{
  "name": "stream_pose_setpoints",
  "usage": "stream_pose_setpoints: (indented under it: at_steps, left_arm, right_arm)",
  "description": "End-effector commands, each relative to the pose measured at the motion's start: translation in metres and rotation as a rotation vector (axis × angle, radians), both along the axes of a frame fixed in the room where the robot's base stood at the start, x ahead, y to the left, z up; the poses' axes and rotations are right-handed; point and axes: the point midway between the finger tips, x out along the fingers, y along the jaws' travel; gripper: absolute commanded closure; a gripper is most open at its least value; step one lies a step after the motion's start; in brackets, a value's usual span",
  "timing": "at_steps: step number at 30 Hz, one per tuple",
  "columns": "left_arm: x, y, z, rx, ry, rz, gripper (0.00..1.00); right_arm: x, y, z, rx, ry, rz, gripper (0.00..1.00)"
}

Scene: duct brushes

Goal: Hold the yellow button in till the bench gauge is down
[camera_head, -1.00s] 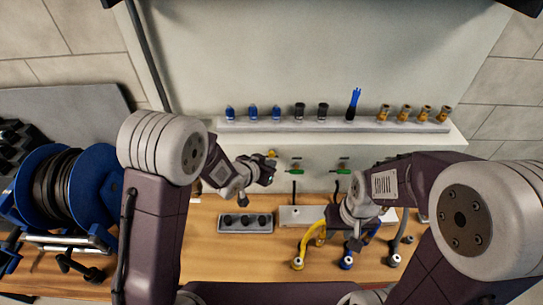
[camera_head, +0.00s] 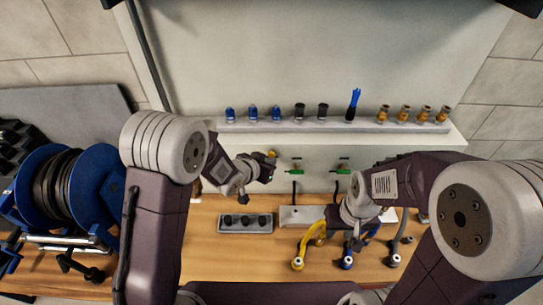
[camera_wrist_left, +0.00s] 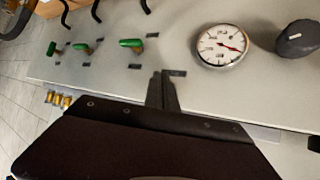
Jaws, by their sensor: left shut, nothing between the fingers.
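My left gripper (camera_head: 265,168) is at the pale bench panel, left of the green-handled valves. In the left wrist view its fingers (camera_wrist_left: 163,88) are shut, with nothing visible between them, and point at the panel. A small yellow piece (camera_head: 271,153), perhaps the yellow button, shows right beside the gripper tip in the head view. I cannot tell whether they touch. No yellow button shows in the left wrist view; the fingers may hide it. The round white gauge (camera_wrist_left: 221,45) is on the panel, its red needle pointing to the picture's right. My right gripper (camera_head: 356,241) is low over the bench hoses.
Green valves (camera_wrist_left: 131,43) and a dark knob (camera_wrist_left: 298,38) are on the panel. A shelf (camera_head: 340,125) above holds several fittings and a blue brush. A grey block (camera_head: 245,222), a yellow hose (camera_head: 301,247) and other hoses lie on the wooden bench. A blue reel (camera_head: 95,187) stands left.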

Motion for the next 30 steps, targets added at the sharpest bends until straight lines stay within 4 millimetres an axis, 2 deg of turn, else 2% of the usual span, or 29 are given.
stream_pose_setpoints:
  at_steps: [30]
  left_arm:
    - [0.0094, -0.0001, 0.0004, -0.001, 0.000, 0.001, 1.00]
  right_arm:
    - [0.0000, 0.0000, 0.0028, 0.000, 0.000, 0.000, 0.66]
